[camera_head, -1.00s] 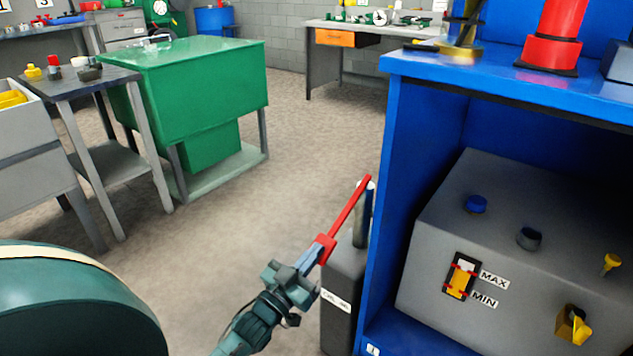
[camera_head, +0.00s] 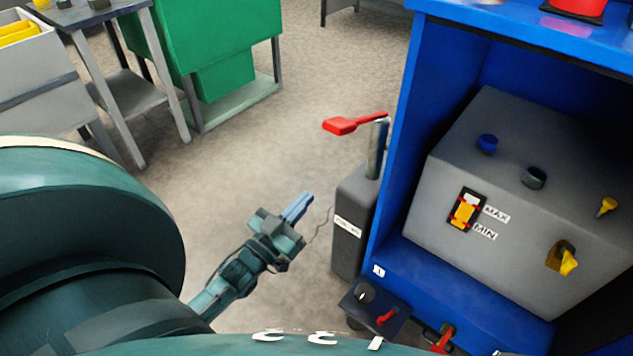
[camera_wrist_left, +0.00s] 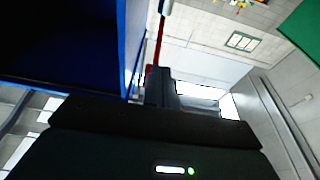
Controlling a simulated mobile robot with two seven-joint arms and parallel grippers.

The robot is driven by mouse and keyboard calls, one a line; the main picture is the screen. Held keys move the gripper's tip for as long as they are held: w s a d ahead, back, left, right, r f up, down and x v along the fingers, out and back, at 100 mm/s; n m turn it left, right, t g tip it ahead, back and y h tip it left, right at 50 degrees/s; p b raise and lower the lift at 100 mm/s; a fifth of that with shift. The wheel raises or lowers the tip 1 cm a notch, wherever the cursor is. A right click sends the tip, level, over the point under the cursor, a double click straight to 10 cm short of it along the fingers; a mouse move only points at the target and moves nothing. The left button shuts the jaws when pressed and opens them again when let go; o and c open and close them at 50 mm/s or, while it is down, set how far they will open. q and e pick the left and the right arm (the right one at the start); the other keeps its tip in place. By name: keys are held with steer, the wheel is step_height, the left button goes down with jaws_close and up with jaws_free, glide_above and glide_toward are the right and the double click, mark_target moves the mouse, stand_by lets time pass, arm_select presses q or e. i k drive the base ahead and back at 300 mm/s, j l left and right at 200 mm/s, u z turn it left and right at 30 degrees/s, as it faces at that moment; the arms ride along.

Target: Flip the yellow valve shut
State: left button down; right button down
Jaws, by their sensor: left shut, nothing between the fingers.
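A yellow valve (camera_head: 568,262) sits low on the right part of the front face of a grey tank (camera_head: 530,190) inside the blue cabinet. Its handle points down and to the right. My left gripper (camera_head: 300,205) is shut and empty, over the floor left of the cabinet and well apart from the valve. In the left wrist view its fingers (camera_wrist_left: 158,86) stand close together, and the valve is not seen there. My right gripper is not in view.
A red lever (camera_head: 352,123) tops a grey pump (camera_head: 352,225) between my left gripper and the blue cabinet (camera_head: 395,150). A dark panel with a red switch (camera_head: 387,317) lies low in front. A yellow plug (camera_head: 607,206) tops the tank. Open floor lies left.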

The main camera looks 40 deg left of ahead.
mark_target(568, 264)
steer(key=k+j, duration=0.7)
steer(key=k, duration=0.2)
